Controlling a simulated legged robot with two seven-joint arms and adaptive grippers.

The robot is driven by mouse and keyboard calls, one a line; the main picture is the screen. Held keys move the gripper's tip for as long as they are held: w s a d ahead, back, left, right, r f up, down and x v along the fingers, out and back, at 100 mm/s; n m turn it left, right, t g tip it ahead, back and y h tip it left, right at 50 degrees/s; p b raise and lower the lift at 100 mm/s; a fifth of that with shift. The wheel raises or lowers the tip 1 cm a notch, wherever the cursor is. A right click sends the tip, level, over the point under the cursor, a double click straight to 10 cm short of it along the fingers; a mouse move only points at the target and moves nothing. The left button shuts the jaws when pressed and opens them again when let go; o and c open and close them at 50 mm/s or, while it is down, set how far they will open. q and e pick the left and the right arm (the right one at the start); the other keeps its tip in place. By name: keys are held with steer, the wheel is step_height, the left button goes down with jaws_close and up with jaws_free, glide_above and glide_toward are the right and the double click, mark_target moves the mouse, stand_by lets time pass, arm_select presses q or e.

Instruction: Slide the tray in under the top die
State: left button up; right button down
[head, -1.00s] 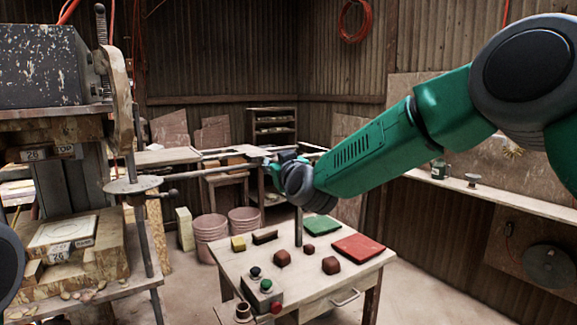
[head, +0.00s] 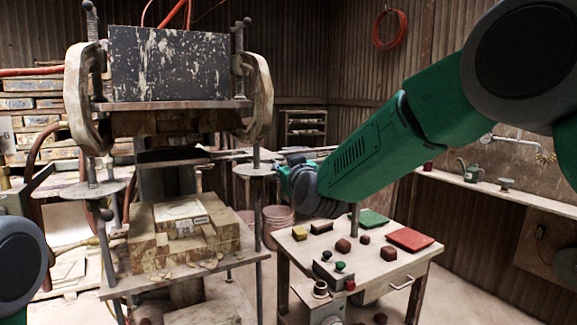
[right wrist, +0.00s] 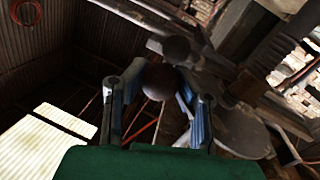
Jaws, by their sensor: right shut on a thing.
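The press tray (head: 246,259) is a flat plate in the lower left of the head view. It bears a stepped wooden block (head: 222,235) with the pale lower die and a "26" label. The top die (head: 160,122), wooden and partly shadowed, hangs higher up under the dark upper block. My right gripper (head: 286,170) is beside the press, at the right of its round side plate. In the right wrist view it is shut on a dark round knob (right wrist: 159,82); what the knob joins is unclear. My left gripper is out of view; only a part of my left arm shows.
Posts and curved clamps (head: 258,95) flank the press. A side table (head: 400,262) at the right holds a button box (head: 334,272), red blocks, and green and red squares. Pink buckets (head: 277,222) stand behind. Floor is clear at the far right.

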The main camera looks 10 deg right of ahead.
steer(key=shift+s+a+f, duration=0.2)
steer(key=shift+a+f, duration=0.2)
steer(key=shift+a, duration=0.1)
steer(key=shift+w+d+f, duration=0.15)
steer(key=shift+d+f, duration=0.05)
steer(key=shift+d, duration=0.35)
steer(key=shift+a, duration=0.35)
steer(key=c, duration=1.3)
jaws_free()
steer(key=shift+a+r, duration=0.1)
steer(key=shift+o, duration=0.6)
steer(key=shift+s+r, duration=0.25)
steer(key=shift+s, duration=0.05)
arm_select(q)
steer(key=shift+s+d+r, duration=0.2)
arm_select(e)
steer(key=s+d, duration=0.1)
steer(key=s, duration=1)
steer(key=shift+s+d, duration=0.35)
steer(key=shift+s, duration=0.05)
